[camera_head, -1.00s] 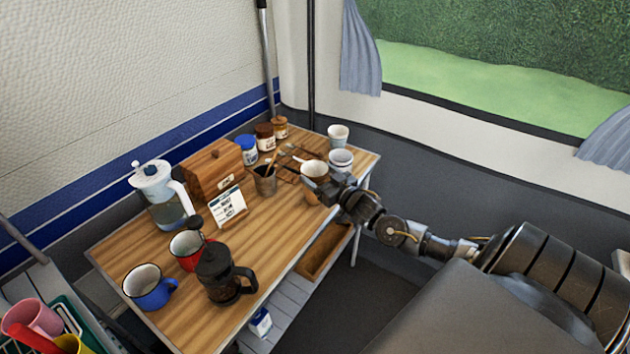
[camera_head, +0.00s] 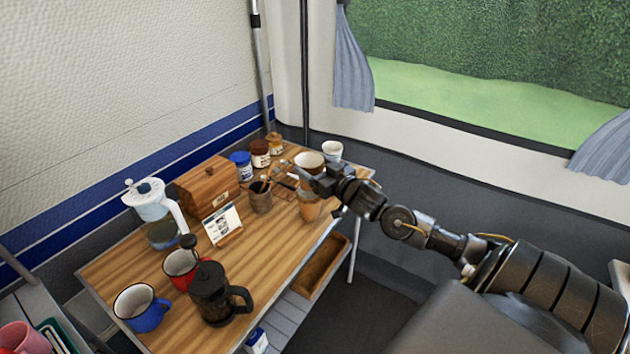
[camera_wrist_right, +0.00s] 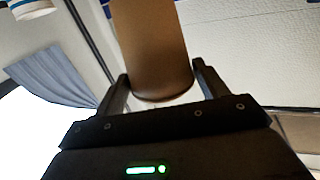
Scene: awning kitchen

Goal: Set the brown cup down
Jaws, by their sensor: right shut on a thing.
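The brown cup (camera_head: 309,172), with a pale inside, is between the fingers of my right gripper (camera_head: 318,178) and appears raised above the back right part of the wooden table (camera_head: 265,247). It looks upright in the head view. In the right wrist view the fingers (camera_wrist_right: 160,85) are on either side of the cup's brown wall (camera_wrist_right: 153,45). Below the cup in the head view is another brown cup-like thing (camera_head: 310,208) near the table's right edge. My left gripper is not in view.
A white cup (camera_head: 332,150) stands at the back right corner. Jars (camera_head: 260,153), a brush pot (camera_head: 261,198), a wooden box (camera_head: 207,186) and a small card (camera_head: 222,224) stand behind. A kettle (camera_head: 155,215), French press (camera_head: 211,293), red mug (camera_head: 178,267) and blue mug (camera_head: 141,308) fill the near left.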

